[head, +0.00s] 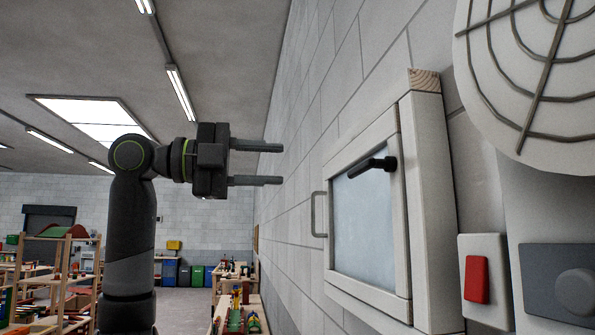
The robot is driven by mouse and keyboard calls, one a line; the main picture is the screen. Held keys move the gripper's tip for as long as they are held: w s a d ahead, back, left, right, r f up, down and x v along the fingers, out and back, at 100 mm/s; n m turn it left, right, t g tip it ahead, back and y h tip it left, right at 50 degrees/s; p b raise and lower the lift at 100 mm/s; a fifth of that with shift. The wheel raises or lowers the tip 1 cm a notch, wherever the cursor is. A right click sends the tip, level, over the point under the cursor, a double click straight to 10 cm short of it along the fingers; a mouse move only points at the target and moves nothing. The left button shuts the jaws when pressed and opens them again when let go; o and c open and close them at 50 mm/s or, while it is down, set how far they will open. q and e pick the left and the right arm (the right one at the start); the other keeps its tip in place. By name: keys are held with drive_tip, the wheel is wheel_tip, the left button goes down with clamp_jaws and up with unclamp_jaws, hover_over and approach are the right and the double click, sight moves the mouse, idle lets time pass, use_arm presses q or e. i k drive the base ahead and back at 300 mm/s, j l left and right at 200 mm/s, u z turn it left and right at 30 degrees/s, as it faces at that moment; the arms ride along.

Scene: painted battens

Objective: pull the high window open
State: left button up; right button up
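The high window (365,228) is a pale-framed sash with a greyish pane, set in a thick white frame on the block wall at the right. It looks shut or nearly shut. A grey bar handle (314,214) stands out from its left edge. A black lever (374,165) sits near its upper right. My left gripper (270,164) is open and empty, its two fingers pointing right. In the picture it is left of and above the bar handle, apart from it. My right gripper is not in view.
A round fan grille (530,75), a red switch (477,279) and a grey box with a knob (560,285) are on the wall at the right. Below at the back are workbenches (240,300), shelves (60,255) and bins (183,274). The air left of the window looks clear.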

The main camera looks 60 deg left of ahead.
sight(368, 255)
drive_tip(key=k+j, duration=0.3)
drive_tip(key=k, duration=0.15)
drive_tip(key=k+j, duration=0.25)
drive_tip(key=k, duration=0.2)
